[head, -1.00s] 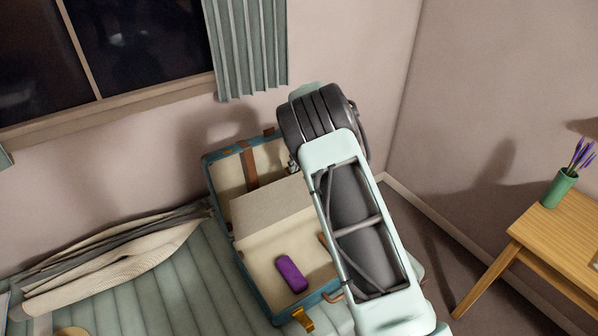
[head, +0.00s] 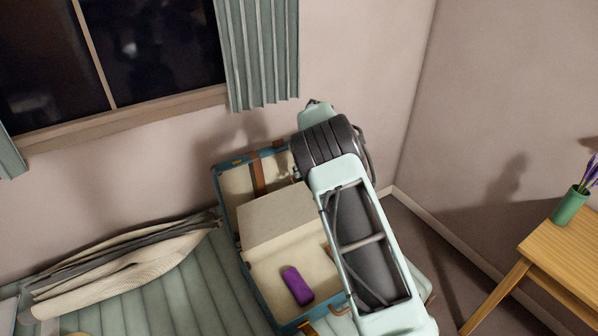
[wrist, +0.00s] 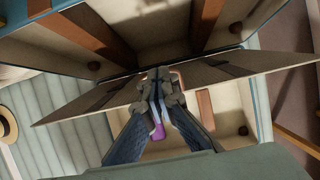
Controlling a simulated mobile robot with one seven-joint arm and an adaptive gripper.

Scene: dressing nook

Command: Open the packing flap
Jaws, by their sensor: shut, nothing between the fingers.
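The packing flap (head: 280,221) is a cream panel standing tilted up inside the open suitcase (head: 262,284), between its base and its raised lid. In the wrist view the flap (wrist: 85,108) crosses the picture as a thin slanting panel. My gripper (wrist: 156,88) is shut and empty, with its fingertips at the middle of the flap's edge; I cannot tell whether they touch it. In the head view my arm hides the gripper and the case's right side. A purple item (head: 297,285) lies in the base and shows partly behind the fingers in the wrist view (wrist: 158,131).
The suitcase rests on a green padded bench (head: 175,300) against the wall. Folded cloths (head: 120,268) lie to its left. A wooden table (head: 566,255) with a green vase (head: 570,206) stands at the right. A straw hat (wrist: 8,123) shows at the wrist view's left edge.

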